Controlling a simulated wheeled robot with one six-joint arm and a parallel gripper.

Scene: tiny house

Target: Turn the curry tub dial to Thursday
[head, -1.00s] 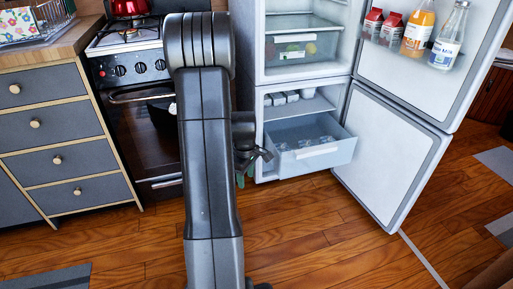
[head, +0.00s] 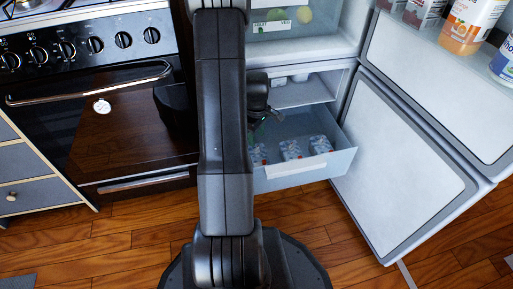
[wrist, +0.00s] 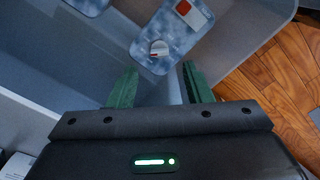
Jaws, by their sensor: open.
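Tubs with mottled blue-and-white lids (head: 291,149) lie in the open freezer drawer (head: 300,172) in the head view. In the wrist view, one tub lid (wrist: 172,32) carries a round white dial (wrist: 159,48) with a red mark, and a red-and-white label. Which tub is curry and the dial's day are too small to read. My gripper (wrist: 159,66) is open, its green fingers apart, with the dial between and just beyond the fingertips in the picture. It appears empty. In the head view my gripper (head: 262,112) is over the drawer's left part, partly hidden by my arm.
A second tub lid (wrist: 88,4) shows at the wrist view's top. The open freezer door (head: 400,150) stands to the right, the oven (head: 110,115) to the left. Wooden floor (head: 320,225) lies clear in front.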

